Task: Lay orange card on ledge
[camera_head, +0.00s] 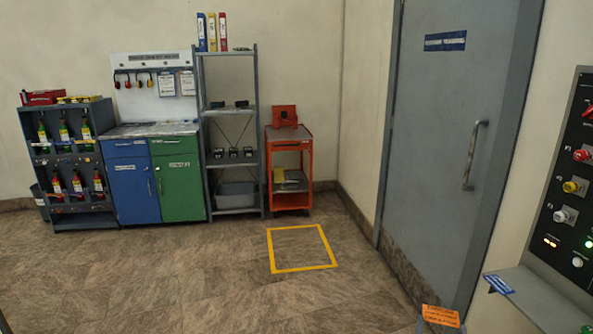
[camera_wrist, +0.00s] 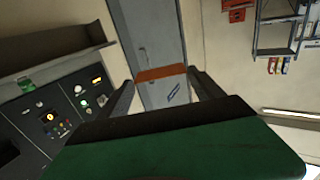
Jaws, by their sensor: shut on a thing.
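My gripper (camera_wrist: 161,79) is shut on the orange card (camera_wrist: 160,72), which shows as a thin orange strip between the two fingertips in the wrist view. In the head view the orange card (camera_head: 440,316) is at the bottom edge, with dark print facing up. It is left of the grey ledge (camera_head: 540,300) under the control panel and apart from it. In the wrist view, which is turned over, the ledge (camera_wrist: 55,52) is at upper left. Most of my gripper is hidden in the head view.
A blue card (camera_head: 498,284) lies at the ledge's left end, and a small green piece (camera_head: 587,329) at its front right. The control panel (camera_head: 570,205) with knobs and lights rises behind the ledge. A grey door (camera_head: 445,130) is to its left. The floor square (camera_head: 302,268) is empty.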

